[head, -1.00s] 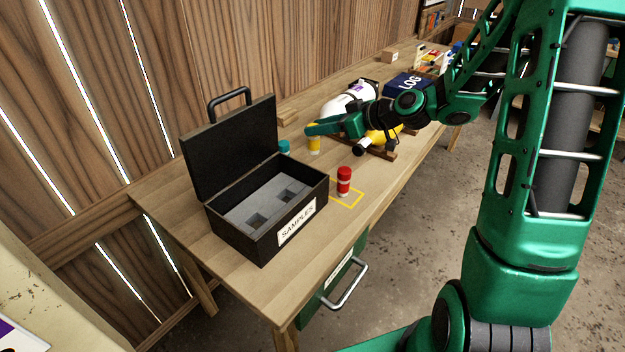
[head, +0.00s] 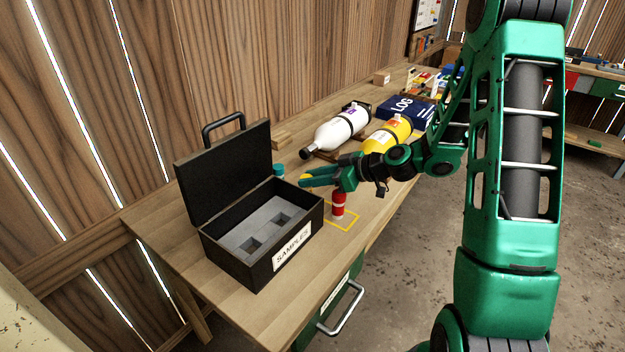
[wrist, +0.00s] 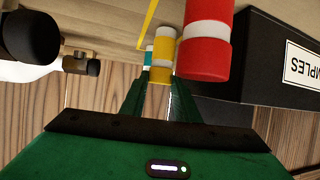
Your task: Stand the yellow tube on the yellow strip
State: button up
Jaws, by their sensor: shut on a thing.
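The yellow tube (wrist: 161,50), with a white band, is between the fingertips of my gripper (wrist: 158,82) in the wrist view. My gripper is shut on it. In the head view my gripper (head: 306,177) is low over the table beside the case, and only a bit of yellow shows at its tips. I cannot tell whether the tube touches the table. A yellow strip (head: 351,227) outlines a square on the table; a red tube (head: 338,206) stands at it, just below my gripper in the picture.
A teal tube (head: 279,169) stands behind, close to the open black SAMPLES case (head: 262,266). A white bottle (head: 333,132) and a yellow bottle (head: 386,135) lie behind my gripper, near the blue LOG book (head: 409,110). Table front of the strip is clear.

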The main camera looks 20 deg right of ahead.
jog(key=shift+f, duration=0.2)
jog(key=o, duration=1)
jog(key=shift+o, duration=0.2)
jog(key=v, duration=1.2)
jog(key=s+d+r+m+g+h, duration=0.1)
jog(key=s+d+m+g+h, duration=0.2)
jog(key=s, duration=0.7)
jog(key=s+d+r+m+g+h, duration=0.1)
jog(key=s+d+m+g+h, duration=0.2)
jog(key=s+m, duration=0.4)
jog(key=s+d+r+m+g+h, duration=0.1)
jog(key=s+m, duration=0.5)
jog(key=s, duration=0.8)
jog(key=shift+s+d+g+h, duration=0.3)
jog(key=shift+d+g+h, duration=0.6)
jog(key=shift+d+h, duration=0.3)
jog(key=shift+r, duration=0.1)
